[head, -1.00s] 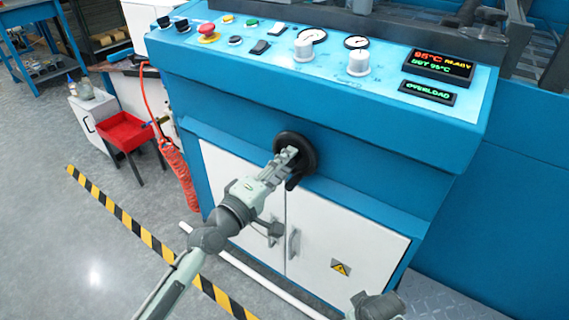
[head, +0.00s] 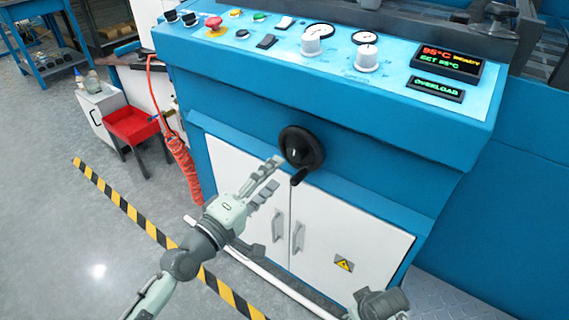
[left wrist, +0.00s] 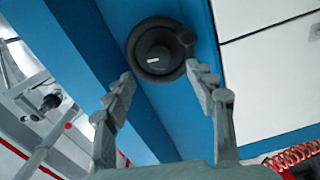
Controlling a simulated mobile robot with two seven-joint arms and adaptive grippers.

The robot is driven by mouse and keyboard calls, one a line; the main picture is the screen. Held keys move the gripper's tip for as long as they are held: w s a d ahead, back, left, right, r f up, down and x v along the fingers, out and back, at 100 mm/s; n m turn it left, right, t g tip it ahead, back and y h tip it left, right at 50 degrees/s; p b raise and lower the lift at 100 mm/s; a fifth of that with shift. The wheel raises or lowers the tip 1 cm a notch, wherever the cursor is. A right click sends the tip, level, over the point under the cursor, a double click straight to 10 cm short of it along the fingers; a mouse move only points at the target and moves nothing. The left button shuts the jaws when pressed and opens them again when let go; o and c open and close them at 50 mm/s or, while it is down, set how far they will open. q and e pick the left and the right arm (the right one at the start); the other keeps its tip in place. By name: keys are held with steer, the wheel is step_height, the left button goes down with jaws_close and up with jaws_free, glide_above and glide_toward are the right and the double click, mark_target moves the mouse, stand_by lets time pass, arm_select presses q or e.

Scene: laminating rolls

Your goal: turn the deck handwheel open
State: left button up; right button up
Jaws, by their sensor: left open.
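The black deck handwheel (head: 302,147) is mounted on the blue front of the machine, above the white cabinet doors. Its crank handle (head: 299,177) points down and slightly left in the head view. In the left wrist view the handwheel (left wrist: 158,49) lies ahead, between and beyond the fingertips, with a white mark on its hub and its handle (left wrist: 186,37) at the upper right. My left gripper (head: 276,173) is open and empty, apart from the wheel, to its lower left. Its spread fingers also show in the left wrist view (left wrist: 163,80).
The control panel (head: 390,88) with knobs, gauges and a red emergency button (head: 213,22) is above the wheel. White cabinet doors (head: 335,225) with handles are below. A red tray stand (head: 133,125) and coiled red hose (head: 181,160) stand left. Open floor lies at front left.

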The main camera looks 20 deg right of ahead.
arm_select(q)
steer(key=v, duration=0.5)
stand_by(0.3)
